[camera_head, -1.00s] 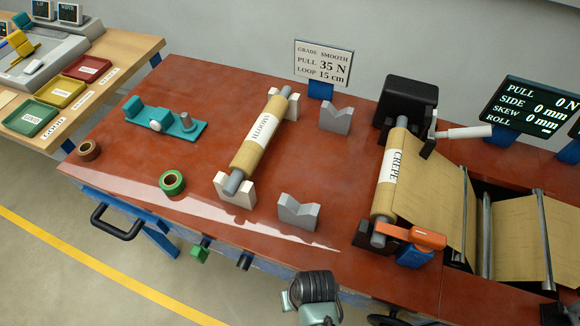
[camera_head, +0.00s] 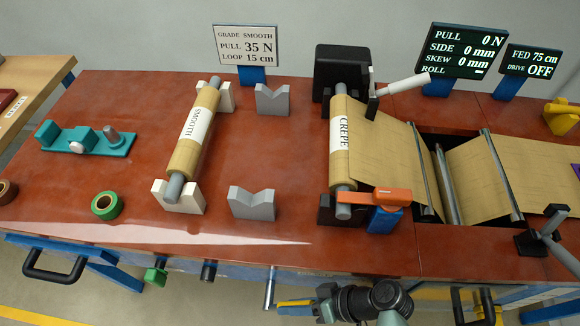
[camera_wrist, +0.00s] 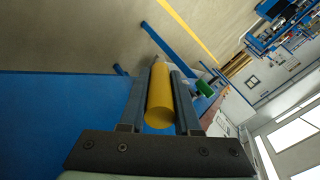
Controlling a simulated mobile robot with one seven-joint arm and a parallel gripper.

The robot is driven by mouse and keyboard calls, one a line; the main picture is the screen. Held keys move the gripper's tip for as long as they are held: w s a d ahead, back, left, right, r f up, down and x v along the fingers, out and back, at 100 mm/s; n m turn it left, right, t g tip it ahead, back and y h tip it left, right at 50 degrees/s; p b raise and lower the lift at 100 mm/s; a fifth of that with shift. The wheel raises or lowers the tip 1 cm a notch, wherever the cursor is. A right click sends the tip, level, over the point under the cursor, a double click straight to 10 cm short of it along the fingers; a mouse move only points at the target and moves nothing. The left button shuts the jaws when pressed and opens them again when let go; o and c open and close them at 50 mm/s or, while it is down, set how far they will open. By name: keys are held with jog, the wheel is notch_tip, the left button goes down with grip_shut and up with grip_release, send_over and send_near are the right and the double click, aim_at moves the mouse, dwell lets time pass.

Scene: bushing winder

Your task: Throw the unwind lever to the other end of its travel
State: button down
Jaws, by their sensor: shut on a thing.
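A yellow cylindrical handle (camera_wrist: 160,97) lies between the two dark fingers of my gripper (camera_wrist: 162,76) in the wrist view. My gripper is shut on it. In the head view, the yellow handle (camera_head: 294,312) shows in my gripper (camera_head: 284,306) at the bottom, below the table's front edge. A grey metal rod (camera_head: 270,287) hangs from that edge beside it. No label marks the unwind lever; I take the yellow handle as its grip. Where it pivots is hidden. The crepe roll (camera_head: 342,138) sits on its stand above.
A white-handled lever (camera_head: 405,84) is by the black block behind the crepe roll. An orange latch (camera_head: 365,197) crosses the roll's near end. The smooth roll (camera_head: 194,140) rests in V-blocks. A green knob (camera_head: 155,276) and black handle (camera_head: 55,273) protrude at the front.

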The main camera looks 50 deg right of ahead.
jog(key=shift+d, duration=0.1)
dwell(0.5)
jog(key=c, duration=0.6)
grip_release()
jog(key=shift+f, duration=0.1)
jog(key=b+v, duration=0.1)
jog(key=v, duration=1.2)
jog(key=shift+s+f, duration=0.1)
jog(key=shift+s, duration=0.05)
